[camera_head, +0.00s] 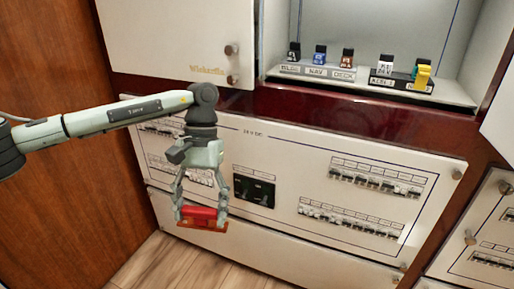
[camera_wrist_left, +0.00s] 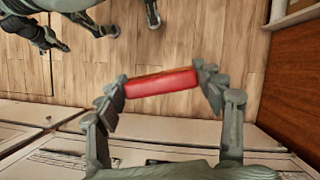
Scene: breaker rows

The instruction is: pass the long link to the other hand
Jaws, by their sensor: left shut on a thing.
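The long link is a red bar (camera_head: 198,214) with an orange-brown edge beneath it in the head view. My left gripper (camera_head: 202,212) is shut on it, with one finger at each end. The link is held roughly level in front of the lower part of the cabinet. In the left wrist view the red link (camera_wrist_left: 160,83) spans between the two fingertips, over the wooden floor. Another dark grey gripper, my right one, shows only at the upper left of the left wrist view (camera_wrist_left: 125,22); it is apart from the link, with its fingers spread and nothing between them.
A white breaker panel (camera_head: 285,160) with switch rows and a black block stands behind my left gripper. Above it, a shelf (camera_head: 452,95) holds several small coloured pieces in labelled holders. A wooden wall (camera_head: 60,60) is at the left. Floor (camera_head: 165,262) shows below.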

